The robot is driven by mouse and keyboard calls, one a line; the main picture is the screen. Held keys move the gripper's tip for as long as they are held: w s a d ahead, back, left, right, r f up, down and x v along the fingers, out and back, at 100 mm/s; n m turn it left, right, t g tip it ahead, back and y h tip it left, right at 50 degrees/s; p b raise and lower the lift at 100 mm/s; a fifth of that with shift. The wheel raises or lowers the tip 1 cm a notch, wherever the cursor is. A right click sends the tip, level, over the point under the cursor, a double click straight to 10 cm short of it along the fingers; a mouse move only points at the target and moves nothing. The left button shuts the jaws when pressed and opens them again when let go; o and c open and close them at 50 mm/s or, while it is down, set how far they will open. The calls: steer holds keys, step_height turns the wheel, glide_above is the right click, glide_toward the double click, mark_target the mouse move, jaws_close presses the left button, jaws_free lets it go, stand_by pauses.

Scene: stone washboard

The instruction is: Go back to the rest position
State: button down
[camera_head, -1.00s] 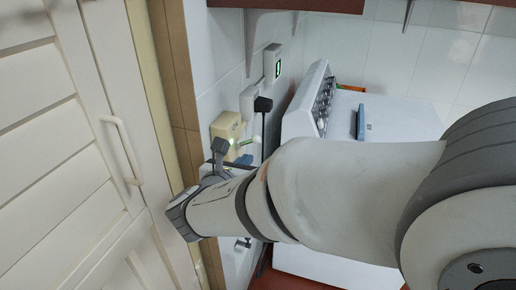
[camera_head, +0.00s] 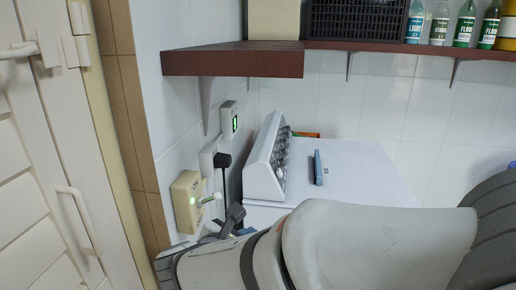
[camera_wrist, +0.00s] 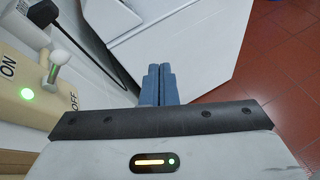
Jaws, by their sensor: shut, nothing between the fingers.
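My gripper (camera_wrist: 160,72) is shut and empty in the wrist view, its two blue fingers pressed together. A beige switch box (camera_wrist: 35,85) with ON and OFF labels, a lit green light and a white lever is close on its left, apart from the fingers. In the head view the same switch box (camera_head: 186,203) is on the tiled wall. My arm reaches in from the lower right, with its wrist just below the box. The fingers are mostly hidden in the head view.
A white appliance (camera_head: 350,165) with a knob panel stands right of the switch, a blue item (camera_head: 318,168) on top. A dark red shelf (camera_head: 235,60) with bottles and a black crate (camera_head: 358,20) hangs above. A white slatted door (camera_head: 30,220) is left. Red tiled floor (camera_wrist: 270,70) shows free.

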steer(key=s+d+f+m+g+h, duration=0.1)
steer(key=s+d+f+m+g, duration=0.15)
steer(key=d+m, duration=0.4)
steer(key=s+d+f+m+g, duration=0.1)
steer(key=d+m+g, duration=0.35)
steer(key=d, duration=0.35)
steer(key=s+d+f+m+g+y, duration=0.1)
steer(key=s+d+m+y, duration=0.5)
steer(key=m, duration=1.2)
steer(key=s+g, duration=0.1)
steer(key=s, duration=0.1)
steer(key=shift+s, duration=0.35)
steer(key=shift+d+f, duration=0.1)
